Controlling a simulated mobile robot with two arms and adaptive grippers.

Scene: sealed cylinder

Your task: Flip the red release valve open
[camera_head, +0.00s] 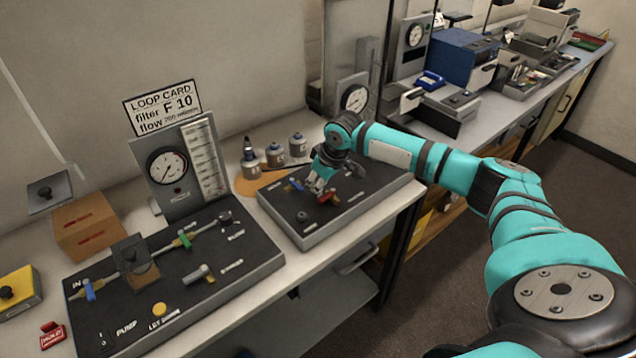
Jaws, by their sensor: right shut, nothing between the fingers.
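The red release valve (327,196) sits on the smaller black panel (350,207), to the right of the larger panel. Its handle looks short and lies low on the panel; its exact angle is too small to tell. My right gripper (316,188) is shut and empty, pointing down just left of the red valve and very close to it. Whether they touch cannot be told. A blue valve (295,184) sits on the same panel, just left of the gripper. My left gripper is not in view.
The larger panel (215,285) with a gauge (168,168), green valve (184,239) and loop card (162,108) stands at the left. Several small bottles (275,155) stand behind the smaller panel. A second bench (490,115) with instruments is at the back right.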

